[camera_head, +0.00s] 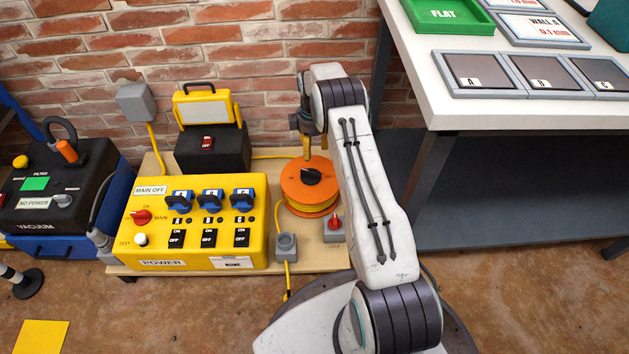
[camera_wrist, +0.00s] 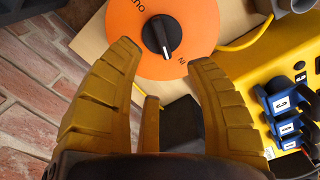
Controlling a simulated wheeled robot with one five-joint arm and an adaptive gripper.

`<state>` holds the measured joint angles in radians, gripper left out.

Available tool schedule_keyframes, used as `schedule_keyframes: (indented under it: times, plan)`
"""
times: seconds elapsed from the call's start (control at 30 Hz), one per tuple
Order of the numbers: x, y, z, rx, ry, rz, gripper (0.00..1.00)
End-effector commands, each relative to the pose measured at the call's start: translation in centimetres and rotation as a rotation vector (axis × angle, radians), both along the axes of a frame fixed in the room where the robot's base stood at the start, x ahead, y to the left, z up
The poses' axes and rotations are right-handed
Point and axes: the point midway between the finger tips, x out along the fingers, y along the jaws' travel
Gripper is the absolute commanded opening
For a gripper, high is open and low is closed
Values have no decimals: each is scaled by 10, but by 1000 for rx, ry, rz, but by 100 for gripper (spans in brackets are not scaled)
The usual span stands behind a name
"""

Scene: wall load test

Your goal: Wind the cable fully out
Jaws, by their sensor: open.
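The cable reel (camera_head: 294,192) has an orange top and stands on the low wooden board, with yellow cable wound beneath the disc. A black knob (camera_head: 311,176) with a white pointer line sits at its centre. In the wrist view the knob (camera_wrist: 160,37) is beyond my fingertips; the orange disc (camera_wrist: 190,14) carries lettering that seems to read OUT and IN. My gripper (camera_wrist: 158,57) is open and empty, its yellow fingers spread, pointing at the reel. In the head view my gripper (camera_head: 316,147) is just above the reel, partly hidden by my arm.
A red LOCK switch (camera_head: 334,222) is beside the reel, close to my arm. A grey socket (camera_head: 286,247) on yellow cable lies in front. The yellow power box (camera_head: 197,252) and black lamp box (camera_head: 211,153) stand left. A white table (camera_head: 470,113) is right.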

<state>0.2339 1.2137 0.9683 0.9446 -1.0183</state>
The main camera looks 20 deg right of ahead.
Motion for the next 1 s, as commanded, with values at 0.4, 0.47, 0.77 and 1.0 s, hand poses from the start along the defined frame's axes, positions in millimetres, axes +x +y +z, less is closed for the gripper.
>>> schedule_keyframes:
  times: [0.4,0.47,0.77,1.0]
  plan:
    - [0,-7,-61,3,15,42,50]
    - [0,-7,-65,3,15,42,50]
    - [0,-7,-100,4,16,41,50]
    - [0,-7,-124,4,14,41,50]
